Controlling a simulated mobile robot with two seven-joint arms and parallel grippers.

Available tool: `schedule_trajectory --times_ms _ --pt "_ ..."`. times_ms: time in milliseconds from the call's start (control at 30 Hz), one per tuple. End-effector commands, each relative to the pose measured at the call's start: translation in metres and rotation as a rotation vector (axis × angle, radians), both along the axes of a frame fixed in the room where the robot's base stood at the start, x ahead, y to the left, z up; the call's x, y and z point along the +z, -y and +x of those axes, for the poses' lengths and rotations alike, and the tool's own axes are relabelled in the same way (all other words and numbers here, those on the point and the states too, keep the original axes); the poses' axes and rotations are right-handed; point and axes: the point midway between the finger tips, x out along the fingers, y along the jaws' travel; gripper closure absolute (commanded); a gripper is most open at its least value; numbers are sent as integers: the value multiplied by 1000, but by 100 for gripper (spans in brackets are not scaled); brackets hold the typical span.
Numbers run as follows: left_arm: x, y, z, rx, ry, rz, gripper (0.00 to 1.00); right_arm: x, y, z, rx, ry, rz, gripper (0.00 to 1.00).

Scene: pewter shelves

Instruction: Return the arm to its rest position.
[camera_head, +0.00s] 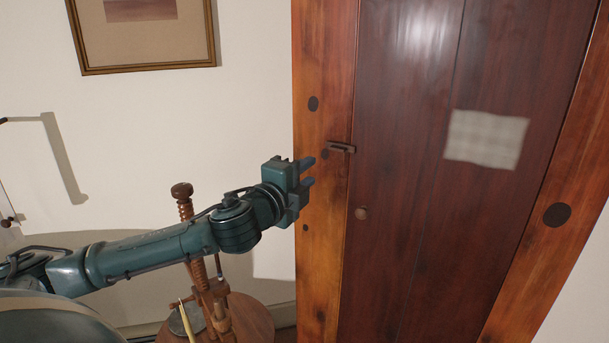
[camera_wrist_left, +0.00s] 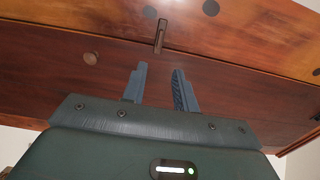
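My left arm reaches in from the left in the head view. Its blue-grey gripper (camera_head: 311,173) is in front of the orange wooden door frame, just left of the dark latch. The two fingers stand apart with nothing between them. They also show in the left wrist view (camera_wrist_left: 159,72), with a clear gap, pointing towards the dark red wood. My right gripper is in neither view.
A dark red cabinet door (camera_head: 410,180) has a latch (camera_head: 341,148), a round knob (camera_head: 361,213) and a pale patch (camera_head: 486,139). A round wooden table (camera_head: 252,322) with a wooden screw device (camera_head: 186,205) stands below my arm. A framed picture (camera_head: 150,68) hangs behind.

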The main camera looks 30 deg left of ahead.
Motion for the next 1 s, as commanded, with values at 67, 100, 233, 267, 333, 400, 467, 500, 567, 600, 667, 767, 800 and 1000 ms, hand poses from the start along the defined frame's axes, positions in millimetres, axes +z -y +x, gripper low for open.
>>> schedule_trajectory --times_ms 67,100,233,267,333,400,467,500,567,600,667,767,800,1000 --pt "0 0 0 0 0 0 71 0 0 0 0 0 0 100" --pt "0 0 0 0 0 0 71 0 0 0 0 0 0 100" --pt "0 0 0 0 0 0 71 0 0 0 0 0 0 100" --pt "0 0 0 0 0 0 71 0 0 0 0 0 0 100" --pt "0 0 0 0 0 0 71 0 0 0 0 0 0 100" --pt "0 0 0 0 0 0 71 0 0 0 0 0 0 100" --pt "0 0 0 0 0 0 71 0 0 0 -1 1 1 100" --pt "0 0 0 0 0 -1 71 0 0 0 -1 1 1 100" --pt "-4 2 0 -4 -7 -9 71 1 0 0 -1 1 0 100" --pt "-10 4 0 -11 -19 -26 71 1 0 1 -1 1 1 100" --pt "-26 12 -1 -28 -50 -72 71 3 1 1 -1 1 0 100" --pt "-75 36 -7 -73 -143 -212 71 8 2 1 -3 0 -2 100" --pt "-100 48 -13 -90 -191 -291 71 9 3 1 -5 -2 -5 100" --pt "-221 114 -77 -98 -437 -771 71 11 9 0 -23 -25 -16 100"
